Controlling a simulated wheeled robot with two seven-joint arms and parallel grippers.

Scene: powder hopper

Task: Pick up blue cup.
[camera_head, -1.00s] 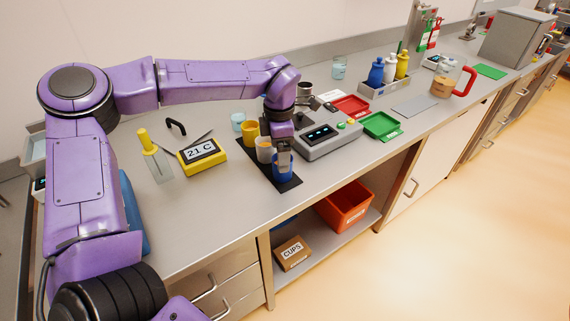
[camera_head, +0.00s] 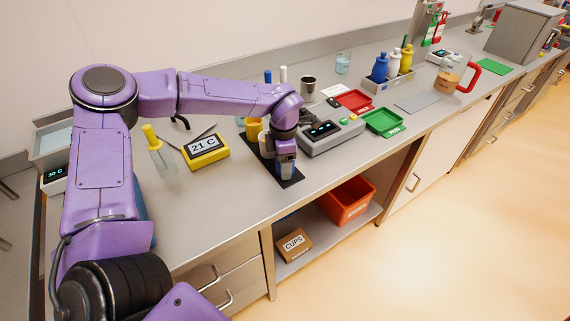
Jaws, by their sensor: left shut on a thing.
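The blue cup (camera_head: 286,173) stands at the near end of a black mat (camera_head: 289,183) on the bench. It is mostly hidden by my left gripper (camera_head: 286,162), which comes down from above and is shut on it. The cup looks upright and still at mat level; I cannot tell whether it is clear of the mat. A yellow cup (camera_head: 252,127) stands at the far end of the mat, and another cup between them is mostly hidden by my left arm. My right gripper is not in view.
A grey scale (camera_head: 333,136) stands close to the right of my left gripper. A red tray (camera_head: 354,101) and a green tray (camera_head: 384,122) lie farther right. The bench front is clear.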

